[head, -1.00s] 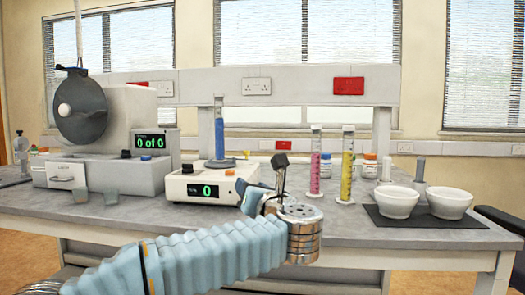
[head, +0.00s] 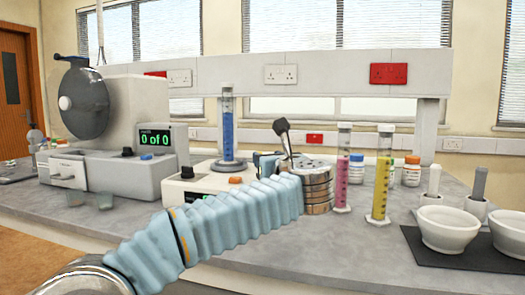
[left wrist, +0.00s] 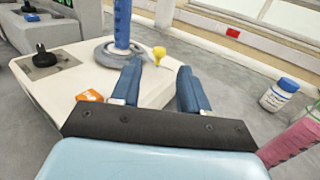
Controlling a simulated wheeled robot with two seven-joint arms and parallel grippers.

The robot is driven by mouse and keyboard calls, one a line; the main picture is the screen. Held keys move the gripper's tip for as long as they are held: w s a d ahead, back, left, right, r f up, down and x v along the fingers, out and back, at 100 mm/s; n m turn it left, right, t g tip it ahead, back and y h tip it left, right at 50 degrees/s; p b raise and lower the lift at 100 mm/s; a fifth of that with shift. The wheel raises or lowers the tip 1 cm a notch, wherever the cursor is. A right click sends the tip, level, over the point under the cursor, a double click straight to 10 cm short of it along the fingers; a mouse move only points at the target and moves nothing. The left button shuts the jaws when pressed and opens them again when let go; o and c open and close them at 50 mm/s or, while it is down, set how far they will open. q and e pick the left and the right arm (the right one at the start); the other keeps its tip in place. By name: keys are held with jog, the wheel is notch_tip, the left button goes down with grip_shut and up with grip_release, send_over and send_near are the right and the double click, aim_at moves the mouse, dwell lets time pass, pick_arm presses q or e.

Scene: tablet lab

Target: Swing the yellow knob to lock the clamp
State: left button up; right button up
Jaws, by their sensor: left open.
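The yellow knob (left wrist: 159,52) is a small rounded cap beside the grey ring-shaped clamp (left wrist: 115,52) at the foot of the blue column (left wrist: 122,20). The column stands on a white instrument (left wrist: 75,85). In the head view, the blue column (head: 228,120) stands upright, and my arm hides part of the instrument and the knob. My left gripper (left wrist: 158,68) is open, its two blue fingers pointing toward the knob. The knob shows between and just beyond the fingertips; I cannot tell whether they touch it. My right gripper is not in view.
The instrument has a black knob (left wrist: 41,55) and an orange button (left wrist: 90,96). Pink (head: 343,165) and yellow (head: 382,170) cylinders stand right of my left arm. White bowls (head: 447,232) stand on a dark mat. A larger grey machine (head: 125,115) is on the left.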

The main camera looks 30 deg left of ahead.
pick_arm(q)
jog(key=p+x, duration=0.1)
jog(key=x, duration=0.5)
